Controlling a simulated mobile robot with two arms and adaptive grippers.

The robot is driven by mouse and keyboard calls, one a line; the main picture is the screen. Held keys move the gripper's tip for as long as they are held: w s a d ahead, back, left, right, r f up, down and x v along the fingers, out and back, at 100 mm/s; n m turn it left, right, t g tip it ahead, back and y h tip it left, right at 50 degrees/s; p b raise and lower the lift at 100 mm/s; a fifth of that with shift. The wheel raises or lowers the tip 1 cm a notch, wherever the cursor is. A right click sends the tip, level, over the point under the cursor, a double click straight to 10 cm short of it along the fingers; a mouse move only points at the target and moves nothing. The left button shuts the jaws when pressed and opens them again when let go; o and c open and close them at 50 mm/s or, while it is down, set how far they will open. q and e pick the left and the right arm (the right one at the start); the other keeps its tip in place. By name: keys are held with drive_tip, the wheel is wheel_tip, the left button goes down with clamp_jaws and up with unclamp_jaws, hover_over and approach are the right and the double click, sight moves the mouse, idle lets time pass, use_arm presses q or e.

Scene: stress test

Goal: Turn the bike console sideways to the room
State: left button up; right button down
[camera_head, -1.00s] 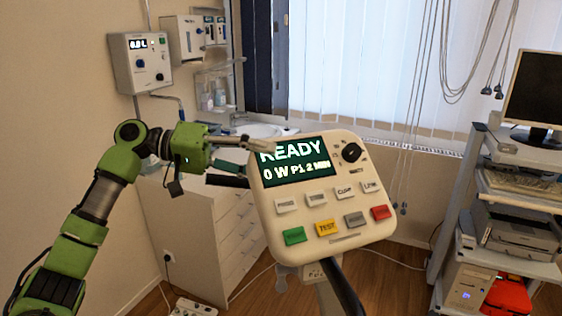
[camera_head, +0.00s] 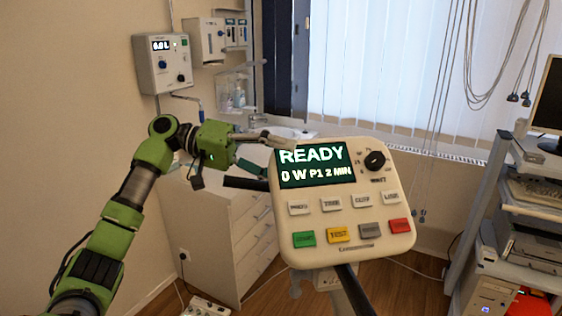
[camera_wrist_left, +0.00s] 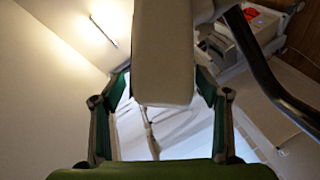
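The bike console (camera_head: 345,218) is a cream panel with a lit "READY" screen, a black knob and several coloured buttons, on a post in the middle of the head view. Its front faces me. My left gripper (camera_head: 270,150) is at the console's upper left edge. One finger reaches over the top left corner and the other is lower, beside the left edge. In the left wrist view the console's edge (camera_wrist_left: 163,55) lies between the two spread fingers (camera_wrist_left: 160,90), with gaps visible on both sides. Contact cannot be made out. My right gripper is not in view.
A dark handlebar (camera_head: 245,183) sticks out left of the console. A white drawer cabinet (camera_head: 222,225) with a sink stands behind my left arm. A trolley (camera_head: 470,235) with a printer stands at the right. A control box (camera_head: 163,63) hangs on the left wall.

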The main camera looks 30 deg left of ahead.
use_arm(q)
drive_tip(key=v, duration=1.2)
drive_tip(key=shift+f, duration=0.1)
idle(0.4)
